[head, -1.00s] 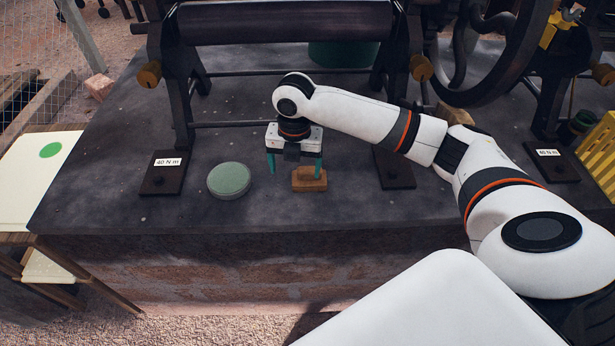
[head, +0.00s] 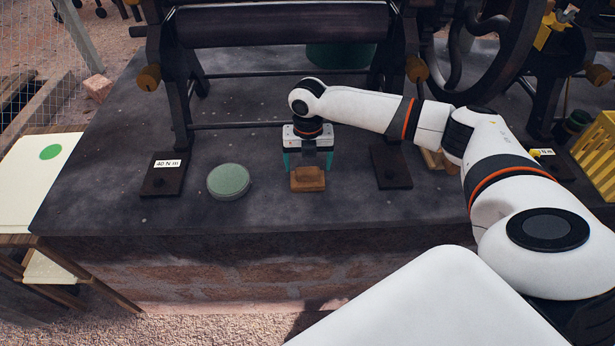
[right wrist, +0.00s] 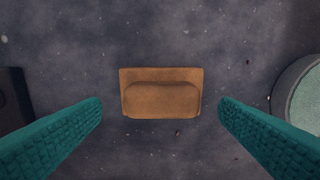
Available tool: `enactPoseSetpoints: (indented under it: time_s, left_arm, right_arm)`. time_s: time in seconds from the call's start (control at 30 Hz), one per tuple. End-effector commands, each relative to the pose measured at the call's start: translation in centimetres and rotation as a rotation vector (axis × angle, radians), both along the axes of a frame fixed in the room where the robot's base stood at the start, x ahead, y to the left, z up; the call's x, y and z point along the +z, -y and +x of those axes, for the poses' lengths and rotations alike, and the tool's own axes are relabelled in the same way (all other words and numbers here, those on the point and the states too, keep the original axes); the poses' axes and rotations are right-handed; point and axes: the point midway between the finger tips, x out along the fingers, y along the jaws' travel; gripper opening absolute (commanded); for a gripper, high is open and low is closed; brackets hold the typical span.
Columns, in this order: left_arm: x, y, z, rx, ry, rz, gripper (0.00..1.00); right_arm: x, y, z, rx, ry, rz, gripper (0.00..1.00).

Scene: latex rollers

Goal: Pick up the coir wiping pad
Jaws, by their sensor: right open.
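The coir wiping pad is most likely the brown block with a raised grip (head: 308,184), lying flat on the dark stone top near its front edge. It also shows in the right wrist view (right wrist: 160,104), centred between the fingers with a gap on each side. My right gripper (head: 307,164) is open and empty, pointing down with its teal fingers just above and behind the pad in the head view. In the right wrist view my right gripper (right wrist: 160,107) has its fingers spread wider than the pad. My left gripper is not in view.
A round green disc (head: 229,181) lies left of the pad. Dark plates lie left (head: 162,178) and right (head: 391,168) of it. The roller machine (head: 285,24) stands behind. A yellow crate (head: 596,155) is at the far right. A pale side table (head: 40,185) stands left.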

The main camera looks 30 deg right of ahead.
Motion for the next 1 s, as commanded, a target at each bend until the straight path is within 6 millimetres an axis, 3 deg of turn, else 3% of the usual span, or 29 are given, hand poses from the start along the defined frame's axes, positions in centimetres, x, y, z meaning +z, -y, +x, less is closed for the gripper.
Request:
enactPoseSetpoints:
  time_s: [0.13,0.3,0.47,0.67,0.87,1.0]
  left_arm:
    - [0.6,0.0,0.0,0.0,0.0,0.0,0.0]
    - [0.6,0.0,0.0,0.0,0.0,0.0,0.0]
    - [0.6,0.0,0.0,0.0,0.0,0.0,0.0]
    - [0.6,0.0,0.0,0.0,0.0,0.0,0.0]
    - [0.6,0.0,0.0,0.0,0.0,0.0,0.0]
    - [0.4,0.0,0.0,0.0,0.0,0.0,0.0]
  right_arm:
    - [-2.2,-0.3,-0.2,-0.001,-0.003,0.001,0.84]
    - [-3.2,-0.3,-0.2,-0.001,-0.001,0.0,0.84]
    - [-3.3,-0.3,-0.2,0.0,-0.001,-0.001,0.84]
    - [-3.2,-0.3,-0.2,0.0,0.0,0.0,0.58]
    - [-3.1,-0.3,-0.1,0.0,0.0,0.0,0.58]
    - [-1.9,-0.3,-0.1,0.0,0.003,0.002,0.58]
